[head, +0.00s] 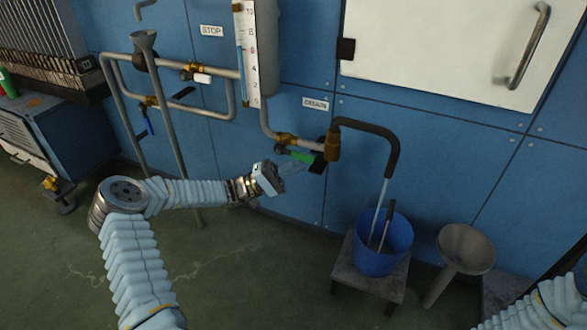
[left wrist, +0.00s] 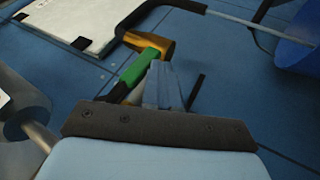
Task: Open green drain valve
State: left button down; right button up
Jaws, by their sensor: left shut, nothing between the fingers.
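The green drain valve handle (head: 300,156) sits on the brass and grey drain pipe, below the small DRAIN label (head: 315,103). In the head view it lies roughly along the pipe. My left gripper (head: 292,168) is just below and in front of it, fingers pointing at the valve. In the left wrist view the green handle (left wrist: 140,66) is just left of my shut fingertips (left wrist: 162,72); they hold nothing. I cannot tell whether they touch it. My right arm shows at the lower right, but its gripper is out of view.
A black hose (head: 380,135) bends down from the brass elbow (head: 332,145). A thin pale line runs from it into a blue bucket (head: 375,258) on a grey stool (head: 345,275). A grey funnel (head: 466,248) stands to the right. Other pipes and a vertical gauge (head: 247,55) are at the left.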

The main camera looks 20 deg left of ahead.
pick_arm(q)
jog(key=shift+d+r+t+h, duration=0.1)
jog(key=shift+r+t+h, duration=0.05)
jog(key=shift+t+h, duration=0.2)
dwell(0.4)
jog(key=d+f+b+v, duration=0.1)
jog(key=f+v, duration=0.1)
jog(key=v, duration=1)
jog(key=shift+w+f+b, duration=0.25)
jog(key=shift+w+b, duration=0.05)
jog(key=shift+b, duration=0.1)
jog(key=shift+d, duration=0.1)
